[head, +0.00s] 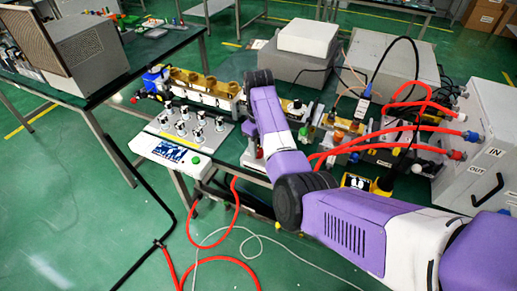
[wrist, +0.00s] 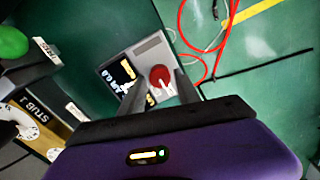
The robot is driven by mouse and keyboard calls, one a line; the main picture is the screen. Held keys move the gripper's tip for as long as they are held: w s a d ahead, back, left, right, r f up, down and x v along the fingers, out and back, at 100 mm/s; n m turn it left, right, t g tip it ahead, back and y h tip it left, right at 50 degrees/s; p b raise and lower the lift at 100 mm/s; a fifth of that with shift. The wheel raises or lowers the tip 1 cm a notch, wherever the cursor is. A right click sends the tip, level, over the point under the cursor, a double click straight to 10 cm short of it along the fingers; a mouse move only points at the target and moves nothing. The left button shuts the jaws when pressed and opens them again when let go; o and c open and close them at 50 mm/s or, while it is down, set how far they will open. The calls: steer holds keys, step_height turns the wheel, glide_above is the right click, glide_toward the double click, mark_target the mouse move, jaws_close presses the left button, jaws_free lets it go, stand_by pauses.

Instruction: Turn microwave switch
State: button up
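A grey box with a dark label panel (wrist: 122,72) and a round red knob with a white pointer (wrist: 161,76) lies below my gripper in the wrist view. The knob looks like the switch. My gripper (wrist: 157,84) is open, its two dark fingers apart on either side of the knob in the picture. Nothing is held. I cannot tell whether the fingertips reach the knob's height or touch it. In the head view, my purple arm crosses the bench and hides most of my gripper and the switch box.
A gold stub tuner (wrist: 28,123) with a white dial and a green knob (wrist: 12,42) stand close on the left in the wrist view. Red hoses (head: 415,108) and a white cabinet (head: 477,150) are at the head view's right. A white panel box (head: 172,153) sits at the bench's left.

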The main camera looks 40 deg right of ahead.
steer(key=shift+f, duration=0.9)
jaws_close()
steer(key=shift+r+m, duration=0.1)
steer(key=shift+m, duration=0.2)
steer(key=shift+m+p, duration=0.65)
steer(key=shift+m, duration=0.35)
steer(key=m+p, duration=0.1)
steer(key=m, duration=0.2)
steer(key=shift+m, duration=0.3)
steer(key=m, duration=0.5)
steer(key=shift+m+p, duration=0.3)
steer(key=shift+p, duration=0.1)
